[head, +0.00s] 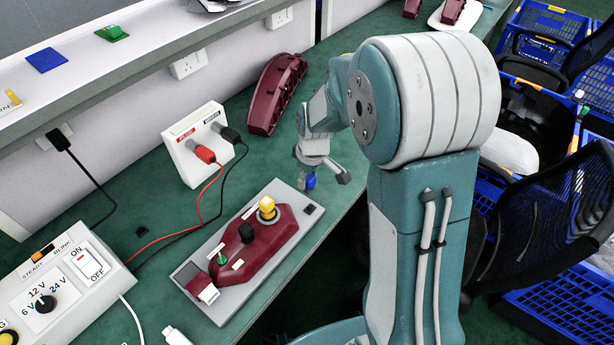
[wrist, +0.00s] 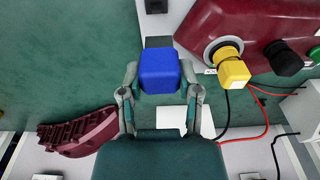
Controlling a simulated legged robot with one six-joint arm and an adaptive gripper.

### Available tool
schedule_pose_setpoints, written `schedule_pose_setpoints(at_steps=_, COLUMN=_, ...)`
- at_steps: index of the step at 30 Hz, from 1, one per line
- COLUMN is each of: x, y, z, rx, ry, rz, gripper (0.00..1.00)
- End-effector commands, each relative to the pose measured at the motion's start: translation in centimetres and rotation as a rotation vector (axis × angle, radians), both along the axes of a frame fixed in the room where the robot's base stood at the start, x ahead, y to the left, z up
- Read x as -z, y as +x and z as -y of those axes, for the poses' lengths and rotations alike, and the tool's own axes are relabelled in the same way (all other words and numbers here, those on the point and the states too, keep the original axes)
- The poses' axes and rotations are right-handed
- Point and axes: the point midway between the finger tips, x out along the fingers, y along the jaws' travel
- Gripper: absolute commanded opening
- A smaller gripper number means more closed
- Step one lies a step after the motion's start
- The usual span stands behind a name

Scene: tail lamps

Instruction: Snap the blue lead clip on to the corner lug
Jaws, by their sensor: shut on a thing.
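The blue lead clip (head: 310,181) is held in my gripper (head: 319,173), above the green bench beside the far right end of the grey lamp plate (head: 236,310). In the wrist view the blue clip (wrist: 160,70) sits between the two fingertips of my gripper (wrist: 160,82), with a dark part showing behind it. A small black block (head: 310,209) on the plate's right corner looks like the corner lug. It also shows at the top of the wrist view (wrist: 156,6). The clip is apart from this block. The clip's underside is hidden.
A dark red tail lamp (head: 285,235) on the plate carries a yellow cap (head: 267,207), a black knob (head: 246,233) and a green one (head: 222,258). A white socket box (head: 188,160) with red and black leads stands behind. Another red lamp housing (head: 276,95) lies on the bench.

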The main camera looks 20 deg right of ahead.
Motion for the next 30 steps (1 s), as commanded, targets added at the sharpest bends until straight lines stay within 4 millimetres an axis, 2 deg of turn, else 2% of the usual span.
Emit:
schedule_pose_setpoints(at_steps=15, x=4.8, y=-0.1, z=0.0, rx=0.002, ry=0.0, rz=-0.004, gripper=0.0)
schedule_pose_setpoints(at_steps=30, x=5.4, y=0.0, z=0.0, rx=0.002, ry=0.0, rz=-0.001, gripper=0.0)
